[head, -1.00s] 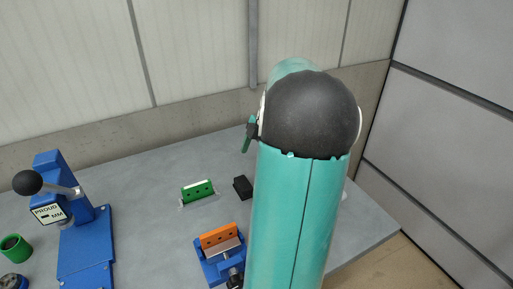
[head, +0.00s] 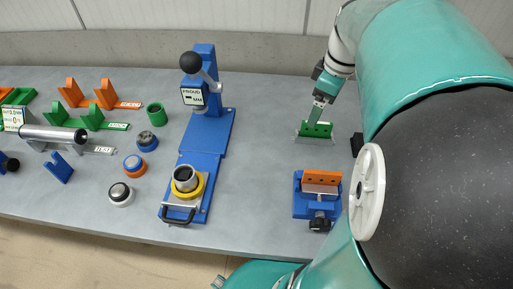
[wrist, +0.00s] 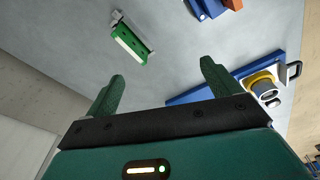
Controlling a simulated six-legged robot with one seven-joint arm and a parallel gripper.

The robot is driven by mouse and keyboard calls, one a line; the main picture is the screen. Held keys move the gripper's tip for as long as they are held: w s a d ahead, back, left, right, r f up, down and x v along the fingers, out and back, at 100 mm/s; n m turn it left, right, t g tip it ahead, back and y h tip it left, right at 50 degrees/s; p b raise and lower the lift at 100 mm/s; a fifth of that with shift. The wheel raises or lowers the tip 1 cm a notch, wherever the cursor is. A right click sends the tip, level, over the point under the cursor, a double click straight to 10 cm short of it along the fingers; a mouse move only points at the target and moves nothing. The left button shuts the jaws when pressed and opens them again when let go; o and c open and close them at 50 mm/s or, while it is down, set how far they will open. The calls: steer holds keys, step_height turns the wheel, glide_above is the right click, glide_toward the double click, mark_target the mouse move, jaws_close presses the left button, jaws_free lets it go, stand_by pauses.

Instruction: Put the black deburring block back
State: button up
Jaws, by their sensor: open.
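The black deburring block (head: 357,144) lies on the grey table at the right of the head view. My own arm covers much of it, and only its left part shows. It is not in the wrist view. My gripper (head: 317,116) points down, and its fingers overlap the green slotted piece in the head view. In the wrist view my gripper (wrist: 163,72) is open with nothing between its two green fingers. The green piece (wrist: 131,44) appears there beyond the fingers, apart from them.
The green piece with holes (head: 327,131) stands left of the block. A blue vise (head: 302,206) holding an orange plate (head: 321,181) is nearer. A blue press (head: 206,140) stands to the left, with rings and coloured holders further left. Table between press and vise is clear.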

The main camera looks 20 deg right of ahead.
steer(key=s+a+m+t, duration=0.2)
steer(key=s+a+m, duration=0.1)
steer(key=a, duration=0.7)
steer(key=s+a+m+t, duration=0.2)
steer(key=s+a+m, duration=0.1)
steer(key=a, duration=0.7)
steer(key=shift+s+m+h, duration=0.3)
steer(key=shift+s+m, duration=0.1)
steer(key=shift+m, duration=0.2)
